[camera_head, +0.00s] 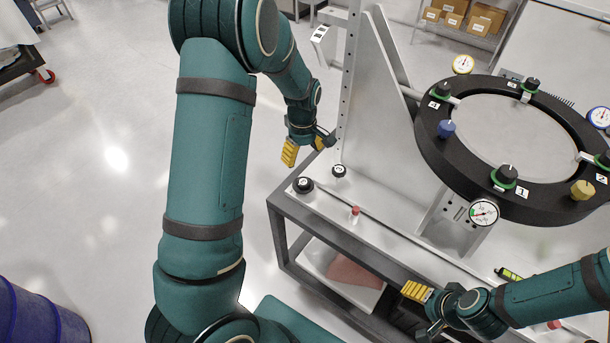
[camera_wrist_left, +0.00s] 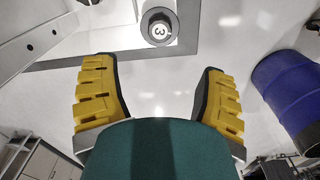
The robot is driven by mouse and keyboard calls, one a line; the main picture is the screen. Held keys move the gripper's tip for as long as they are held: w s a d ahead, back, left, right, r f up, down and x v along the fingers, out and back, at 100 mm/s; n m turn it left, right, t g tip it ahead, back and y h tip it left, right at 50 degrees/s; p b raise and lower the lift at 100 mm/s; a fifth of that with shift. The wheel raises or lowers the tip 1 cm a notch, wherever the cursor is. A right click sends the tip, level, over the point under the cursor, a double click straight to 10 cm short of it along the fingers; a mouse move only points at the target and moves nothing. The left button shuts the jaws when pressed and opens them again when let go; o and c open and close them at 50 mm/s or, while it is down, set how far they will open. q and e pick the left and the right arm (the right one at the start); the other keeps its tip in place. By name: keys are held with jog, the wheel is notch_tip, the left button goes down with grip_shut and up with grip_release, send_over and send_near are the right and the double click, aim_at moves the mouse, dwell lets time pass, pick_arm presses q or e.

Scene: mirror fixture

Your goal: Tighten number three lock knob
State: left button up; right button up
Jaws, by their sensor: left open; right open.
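A round dark knob with a white cap marked 3 (camera_wrist_left: 160,27) shows at the top of the left wrist view, near the corner of a metal plate. In the head view two dark knobs with white caps, one at the plate corner (camera_head: 303,184) and one behind it (camera_head: 339,170), stand on the fixture base; I cannot read which is number three. My left gripper (camera_head: 306,149) is open and empty, beside the base's left edge. Its yellow fingers (camera_wrist_left: 160,100) are wide apart, with the knob beyond them. My right gripper (camera_head: 417,296) is open near the base's front edge.
A black ring (camera_head: 430,150) with several numbered knobs and dials stands on the right, braced by a tall bracket (camera_head: 372,90). A small red knob (camera_head: 355,210) stands on the base. A blue barrel (camera_wrist_left: 285,90) is on the floor. Open floor lies left of the base.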

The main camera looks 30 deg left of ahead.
aim_at(303, 182)
pick_arm(q)
notch_tip(303, 182, down, 12)
jog(key=shift+f+b, duration=0.15)
jog(key=shift+b, duration=0.2)
jog(key=c, duration=1.2)
